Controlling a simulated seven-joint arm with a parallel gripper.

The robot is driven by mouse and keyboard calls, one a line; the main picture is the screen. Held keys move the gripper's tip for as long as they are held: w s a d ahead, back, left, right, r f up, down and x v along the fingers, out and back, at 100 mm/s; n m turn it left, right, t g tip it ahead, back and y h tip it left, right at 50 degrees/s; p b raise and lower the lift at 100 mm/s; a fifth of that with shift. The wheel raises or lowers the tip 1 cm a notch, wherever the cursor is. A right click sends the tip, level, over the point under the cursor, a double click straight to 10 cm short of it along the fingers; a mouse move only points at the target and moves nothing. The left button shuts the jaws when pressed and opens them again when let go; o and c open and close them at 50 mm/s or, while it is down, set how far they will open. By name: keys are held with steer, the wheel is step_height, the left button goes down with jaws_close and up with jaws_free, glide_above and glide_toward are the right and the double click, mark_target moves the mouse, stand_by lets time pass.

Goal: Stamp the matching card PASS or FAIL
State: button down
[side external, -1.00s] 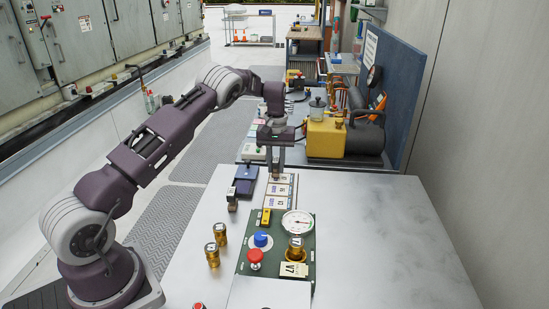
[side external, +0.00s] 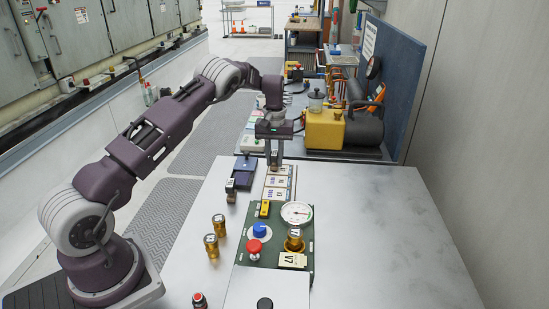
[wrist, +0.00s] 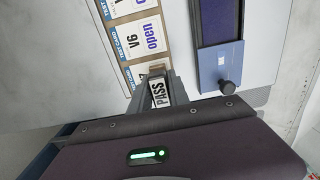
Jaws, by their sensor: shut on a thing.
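My gripper (side external: 275,158) is shut on the PASS stamp. In the wrist view the stamp (wrist: 159,94) shows its PASS label between the fingers. It is over the near end of the tan card tray (wrist: 126,58) in that view; I cannot tell whether it touches a card. A V6 card marked open (wrist: 143,37) lies in the tray, with another card (wrist: 125,7) above it. A further card under my gripper is mostly hidden. The blue ink pad box (wrist: 219,62) lies beside the tray. A second stamp (side external: 231,190) stands left of the tray in the side view.
A green test panel (side external: 269,231) holds a round gauge (side external: 296,213), blue and red knobs and a V7 tag (side external: 292,260). Brass fittings (side external: 211,246) stand to its left. A yellow pump (side external: 325,130) is behind. The table's right side is clear.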

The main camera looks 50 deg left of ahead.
mark_target(274, 152)
steer(key=shift+f, duration=0.35)
stand_by(0.5)
steer(key=shift+r, duration=3.55)
steer(key=s+d+r, duration=0.1)
steer(key=s+d, duration=0.2)
steer(key=s, duration=0.8)
steer(key=s+d+r, duration=0.2)
steer(key=s+d, duration=0.2)
steer(key=s, duration=0.6)
steer(key=f, duration=0.3)
steer(key=s+f, duration=0.1)
steer(key=f, duration=0.6)
steer(key=shift+s+d+f, duration=0.1)
steer(key=shift+s+f, duration=0.15)
